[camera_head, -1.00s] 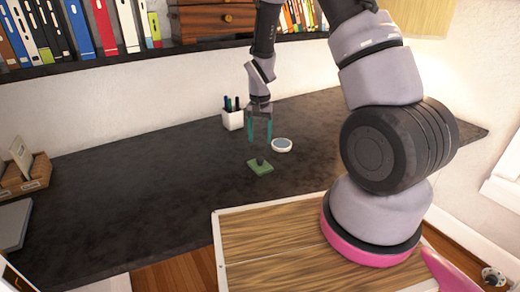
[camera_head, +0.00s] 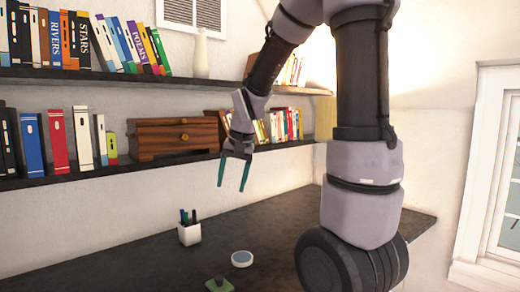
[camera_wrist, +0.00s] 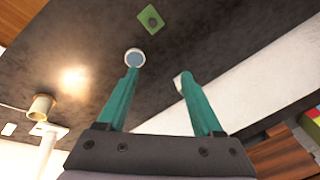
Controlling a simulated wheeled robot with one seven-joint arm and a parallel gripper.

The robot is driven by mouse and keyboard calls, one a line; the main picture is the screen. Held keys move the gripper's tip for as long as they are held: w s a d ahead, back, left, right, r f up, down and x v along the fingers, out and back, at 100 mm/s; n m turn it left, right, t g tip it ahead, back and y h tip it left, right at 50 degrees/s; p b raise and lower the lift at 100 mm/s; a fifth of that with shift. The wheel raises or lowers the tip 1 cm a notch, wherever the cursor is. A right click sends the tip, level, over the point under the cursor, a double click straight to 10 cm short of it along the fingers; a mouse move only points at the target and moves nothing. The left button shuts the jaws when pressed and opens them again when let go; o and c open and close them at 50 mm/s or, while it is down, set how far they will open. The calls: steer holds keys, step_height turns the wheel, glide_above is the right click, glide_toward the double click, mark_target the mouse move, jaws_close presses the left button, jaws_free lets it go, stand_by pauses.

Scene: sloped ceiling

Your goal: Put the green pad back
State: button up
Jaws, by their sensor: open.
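The green pad (camera_head: 219,285) lies on the dark desk at the bottom edge of the head view, with a small dark knob-like part on top. It also shows whole near the top of the wrist view (camera_wrist: 150,19). My gripper (camera_head: 233,188) is open and empty, high above the desk and well clear of the pad. Its two teal fingers point down, spread apart, in front of the wall below the lower shelf. In the wrist view the space between the fingertips (camera_wrist: 157,75) is empty.
A round white-rimmed disc (camera_head: 242,259) and a white pen cup (camera_head: 189,234) stand on the desk near the pad. The lower shelf (camera_head: 90,176) holds books and a wooden drawer box (camera_head: 174,138) close to my gripper. A window (camera_head: 490,170) is at right.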

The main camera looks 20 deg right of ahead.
steer(key=s+d+r+t, duration=0.2)
steer(key=s+r+t, duration=0.2)
steer(key=s+r, duration=0.8)
steer(key=s, duration=0.3)
steer(key=shift+s+d+n+y, duration=0.15)
steer(key=shift+s+n+y, duration=0.15)
steer(key=shift+s+n, duration=0.1)
steer(key=shift+w, duration=0.1)
